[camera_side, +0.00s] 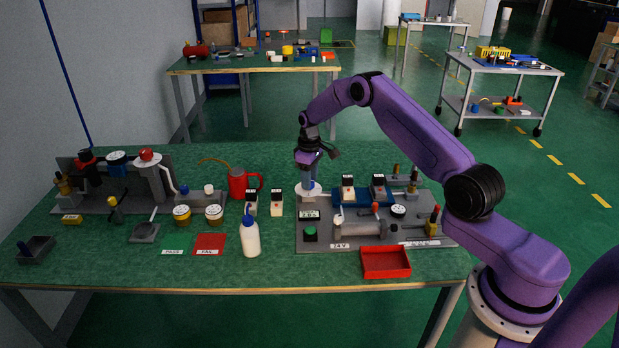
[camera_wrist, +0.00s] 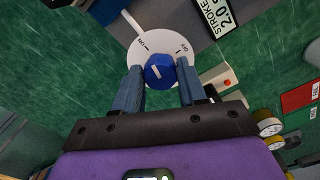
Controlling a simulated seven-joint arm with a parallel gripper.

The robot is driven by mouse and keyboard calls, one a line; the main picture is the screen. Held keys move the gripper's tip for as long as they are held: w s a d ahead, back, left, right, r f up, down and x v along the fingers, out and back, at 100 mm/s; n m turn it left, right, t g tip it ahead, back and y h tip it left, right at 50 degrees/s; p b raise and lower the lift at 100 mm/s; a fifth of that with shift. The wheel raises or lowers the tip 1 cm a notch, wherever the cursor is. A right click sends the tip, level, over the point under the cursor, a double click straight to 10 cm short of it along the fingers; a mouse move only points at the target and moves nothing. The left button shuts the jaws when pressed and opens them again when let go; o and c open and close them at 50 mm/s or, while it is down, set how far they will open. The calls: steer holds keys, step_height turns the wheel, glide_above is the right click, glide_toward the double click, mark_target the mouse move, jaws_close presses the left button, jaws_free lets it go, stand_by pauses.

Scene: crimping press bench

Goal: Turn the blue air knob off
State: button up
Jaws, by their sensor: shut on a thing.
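The blue air knob (camera_wrist: 158,72) sits on a round white dial (camera_wrist: 150,43) marked ON at the left and OFF at the right in the wrist view. A short pale mark shows on the knob's top; which label it points to is hard to tell. My gripper (camera_wrist: 159,77) has one finger on each side of the knob and is shut on it. In the side view my gripper (camera_side: 308,180) points straight down over the white dial (camera_side: 308,190) at the back left of the grey press plate; the knob is hidden there by the fingers.
A STROKE label plate (camera_wrist: 216,14) lies close to the dial. On the press plate are a green button (camera_side: 310,234) and a grey cylinder (camera_side: 358,229). A red tray (camera_side: 385,263) and a white bottle (camera_side: 250,238) stand in front. Two small switch boxes (camera_side: 276,203) stand left of the plate.

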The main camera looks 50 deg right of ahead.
steer(key=m, duration=0.4)
steer(key=shift+a+m, duration=0.15)
steer(key=shift+m, duration=0.15)
steer(key=m, duration=0.3)
steer(key=shift+m, duration=0.3)
steer(key=m, duration=0.3)
steer(key=shift+a+m, duration=0.1)
steer(key=shift+m, duration=0.2)
steer(key=shift+w+m, duration=0.1)
steer(key=shift+m, duration=1.7)
steer(key=o, duration=1.1)
steer(key=shift+c, duration=0.2)
step_height(320, 180, up, 18)
steer(key=shift+f, duration=0.25)
